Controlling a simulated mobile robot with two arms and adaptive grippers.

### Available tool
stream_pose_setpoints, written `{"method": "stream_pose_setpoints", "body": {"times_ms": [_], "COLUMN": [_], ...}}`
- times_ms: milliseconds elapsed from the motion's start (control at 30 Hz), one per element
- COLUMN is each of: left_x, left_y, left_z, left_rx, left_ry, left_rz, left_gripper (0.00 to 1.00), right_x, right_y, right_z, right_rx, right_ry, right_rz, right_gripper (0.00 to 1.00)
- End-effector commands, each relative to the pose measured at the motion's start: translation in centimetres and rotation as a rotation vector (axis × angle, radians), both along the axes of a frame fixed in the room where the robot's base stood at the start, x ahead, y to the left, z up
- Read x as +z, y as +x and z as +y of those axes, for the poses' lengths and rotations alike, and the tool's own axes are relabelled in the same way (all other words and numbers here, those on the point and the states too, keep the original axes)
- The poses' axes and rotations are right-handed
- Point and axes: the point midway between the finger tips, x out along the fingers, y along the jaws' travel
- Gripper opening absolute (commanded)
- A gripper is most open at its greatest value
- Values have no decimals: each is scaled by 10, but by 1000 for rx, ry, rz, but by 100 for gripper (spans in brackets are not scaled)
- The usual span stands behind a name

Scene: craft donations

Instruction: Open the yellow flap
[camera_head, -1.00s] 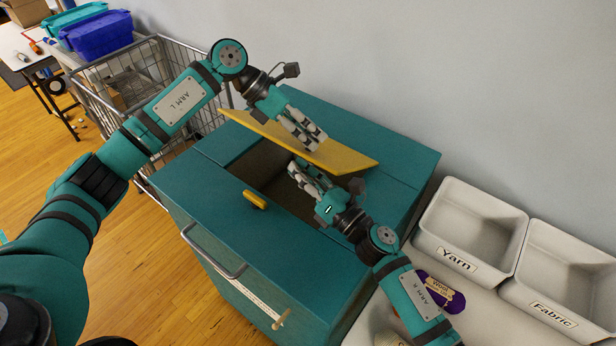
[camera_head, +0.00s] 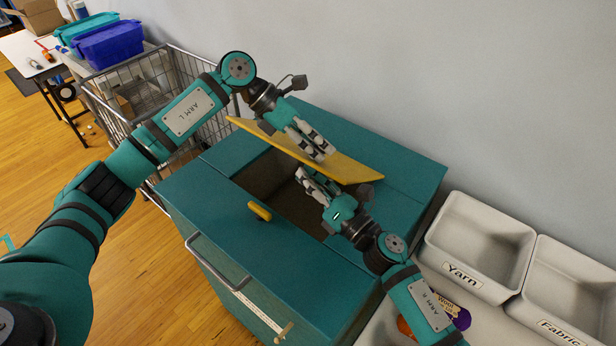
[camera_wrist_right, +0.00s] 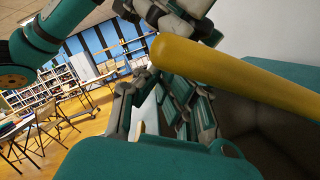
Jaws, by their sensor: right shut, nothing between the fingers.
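The yellow flap (camera_head: 350,169) stands raised and tilted over the dark opening (camera_head: 270,180) in the top of a teal box (camera_head: 210,190). Its edge crosses the right wrist view as a thick yellow bar (camera_wrist_right: 235,75). My left gripper (camera_head: 322,150) is at the upper face of the flap, its fingers close over it; I cannot tell whether they touch or how far they are apart. My right gripper (camera_head: 303,178) is shut and empty, over the opening at the flap's underside. A small yellow handle (camera_head: 260,211) sits on the box top in front of the opening.
A grey rail (camera_head: 215,258) runs along the box front. White bins labelled Yarn (camera_head: 462,275) and Fabric (camera_head: 560,332) stand at the right, near a purple yarn item (camera_head: 455,312). A wire cart (camera_head: 150,85) stands behind left. A wall is close behind the box.

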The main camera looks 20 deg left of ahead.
Motion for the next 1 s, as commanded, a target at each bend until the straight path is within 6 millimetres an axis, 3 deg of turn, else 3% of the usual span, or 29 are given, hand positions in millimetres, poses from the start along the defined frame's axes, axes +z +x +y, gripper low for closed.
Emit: {"method": "stream_pose_setpoints", "body": {"times_ms": [267, 700, 1000], "left_x": [0, 61, 80], "left_y": [-2, -2, 1], "left_z": [7, 67, 85], "left_rx": [-4, 1, 24], "left_ry": [10, 4, -30], "left_rz": [10, 2, 9], "left_gripper": [49, 49, 49], "right_x": [7, 3, 2], "right_y": [4, 2, 1], "right_z": [-2, -1, -1], "right_rx": [-8, -4, -3], "right_ry": [8, 4, 2], "right_rz": [-7, -4, -2], "right_gripper": [0, 0, 0]}}
